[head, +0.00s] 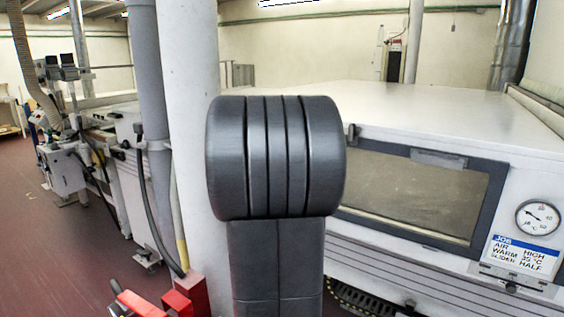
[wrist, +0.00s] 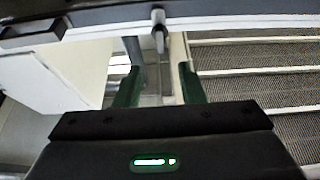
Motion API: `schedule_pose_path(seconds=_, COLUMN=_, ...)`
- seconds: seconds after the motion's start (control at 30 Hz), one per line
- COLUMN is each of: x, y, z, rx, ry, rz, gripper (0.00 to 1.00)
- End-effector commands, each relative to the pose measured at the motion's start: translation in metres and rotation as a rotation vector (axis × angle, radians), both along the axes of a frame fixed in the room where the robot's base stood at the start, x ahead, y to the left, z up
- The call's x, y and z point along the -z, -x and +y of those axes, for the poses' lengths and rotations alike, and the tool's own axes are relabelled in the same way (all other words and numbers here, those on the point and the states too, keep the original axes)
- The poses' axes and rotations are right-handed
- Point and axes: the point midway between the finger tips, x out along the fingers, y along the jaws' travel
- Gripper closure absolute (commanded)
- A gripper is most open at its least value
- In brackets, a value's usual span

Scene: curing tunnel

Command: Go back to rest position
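My gripper (wrist: 158,74) shows in the wrist view, with its two green fingers apart and nothing seen held between them. A small grey knob or latch (wrist: 158,28) lies past the fingertips, on or near a dark edge; I cannot tell its exact distance. In the head view my own grey arm link fills the middle and my gripper is hidden.
A white curing tunnel (head: 460,115) stands at the right, with a dark-framed window (head: 410,190), a round gauge (head: 537,217) and a job sign (head: 520,254). A slider (head: 511,286) sits below. A white pillar (head: 192,120) and red box (head: 188,297) stand left of centre.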

Motion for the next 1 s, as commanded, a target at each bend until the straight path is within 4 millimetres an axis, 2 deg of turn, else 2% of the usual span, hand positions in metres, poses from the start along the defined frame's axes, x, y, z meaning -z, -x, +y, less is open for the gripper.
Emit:
schedule_pose_path(seconds=0.07, x=0.007, y=0.011, z=0.008, rx=-0.003, ry=0.000, rz=0.001, gripper=0.64)
schedule_pose_path(seconds=0.13, x=-0.005, y=-0.005, z=-0.004, rx=0.004, ry=0.000, rz=0.000, gripper=0.64)
schedule_pose_path(seconds=0.73, x=-0.051, y=-0.098, z=-0.067, rx=0.002, ry=-0.001, rz=0.000, gripper=0.64)
schedule_pose_path(seconds=1.0, x=-0.055, y=-0.100, z=-0.062, rx=-0.001, ry=-0.285, rz=-0.192, gripper=0.64)
